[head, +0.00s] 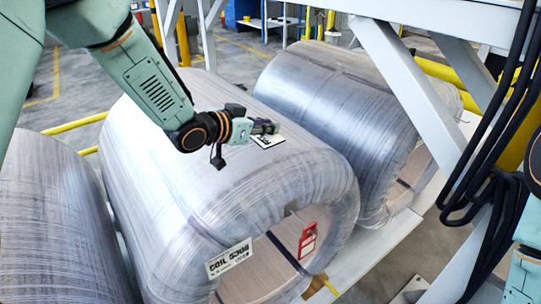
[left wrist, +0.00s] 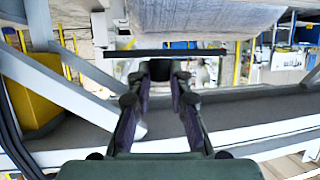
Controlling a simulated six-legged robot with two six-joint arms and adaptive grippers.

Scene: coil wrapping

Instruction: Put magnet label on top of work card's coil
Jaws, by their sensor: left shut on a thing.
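The magnet label (head: 268,142), a small white plate with dark print, is in my left gripper (head: 266,127) over the upper right side of the middle wrapped coil (head: 190,150). I cannot tell whether it touches the wrap. In the left wrist view, the fingers (left wrist: 160,75) are closed on the label, which shows edge-on as a dark bar (left wrist: 165,53). A red work card (head: 308,240) hangs at the middle coil's bore. A white plate reading "COIL 5308" (head: 229,260) is on the coil's front rim. My right gripper is out of view.
Another wrapped coil (head: 330,95) lies at the right and one more (head: 50,220) at the left. A pale steel frame (head: 400,70) and black cables (head: 495,150) stand at the right. Yellow rails (head: 75,125) run behind the coils.

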